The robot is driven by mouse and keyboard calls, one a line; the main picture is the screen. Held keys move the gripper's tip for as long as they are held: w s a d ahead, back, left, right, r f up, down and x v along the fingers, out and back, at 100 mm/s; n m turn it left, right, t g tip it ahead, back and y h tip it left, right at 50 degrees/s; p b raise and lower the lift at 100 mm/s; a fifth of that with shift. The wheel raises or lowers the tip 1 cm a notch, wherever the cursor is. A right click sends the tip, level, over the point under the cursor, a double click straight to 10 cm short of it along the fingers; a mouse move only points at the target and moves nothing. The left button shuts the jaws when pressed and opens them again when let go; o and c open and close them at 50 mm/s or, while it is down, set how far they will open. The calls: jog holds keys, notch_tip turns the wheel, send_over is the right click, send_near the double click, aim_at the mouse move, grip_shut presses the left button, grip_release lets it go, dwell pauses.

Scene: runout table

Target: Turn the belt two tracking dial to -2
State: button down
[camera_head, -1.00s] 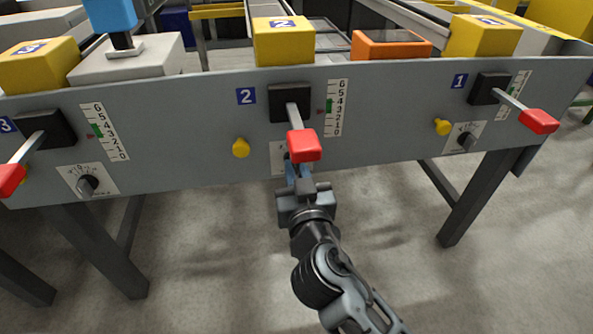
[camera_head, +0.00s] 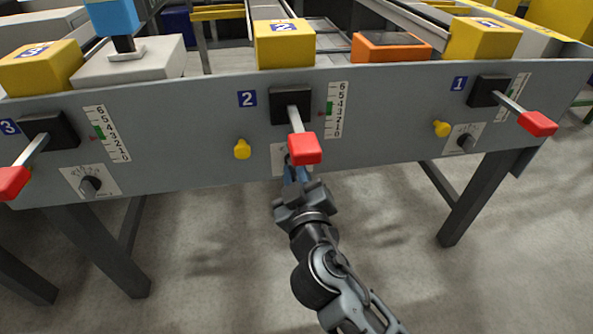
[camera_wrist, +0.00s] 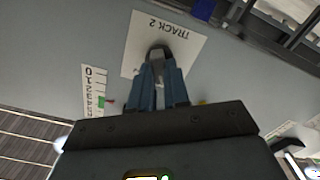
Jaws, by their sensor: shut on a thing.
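The belt two tracking dial is a dark knob (camera_wrist: 158,52) on a white plate (camera_wrist: 185,42) marked "TRACK 2" in the wrist view. My gripper (camera_wrist: 159,75) is shut on the dial, its blue fingers on both sides of the knob. The dial's scale and pointer reading are hidden by my fingers. In the head view a little of the white plate (camera_head: 277,158) shows below the number 2 label. There my gripper (camera_head: 294,170) reaches up to it, below and partly behind the red lever handle (camera_head: 305,149), which hides the dial.
Belt two's lever with the red handle juts out just above my gripper. A yellow knob (camera_head: 242,149) is left of it. Dials for belt three (camera_head: 90,185) and belt one (camera_head: 466,141) sit on the same grey panel (camera_head: 200,130). The floor below is clear.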

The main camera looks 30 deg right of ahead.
jog(key=shift+n, duration=0.8)
jog(key=c, duration=1.1)
grip_release()
jog(key=v, duration=0.8)
jog(key=shift+p, duration=0.3)
jog(key=shift+w, duration=0.1)
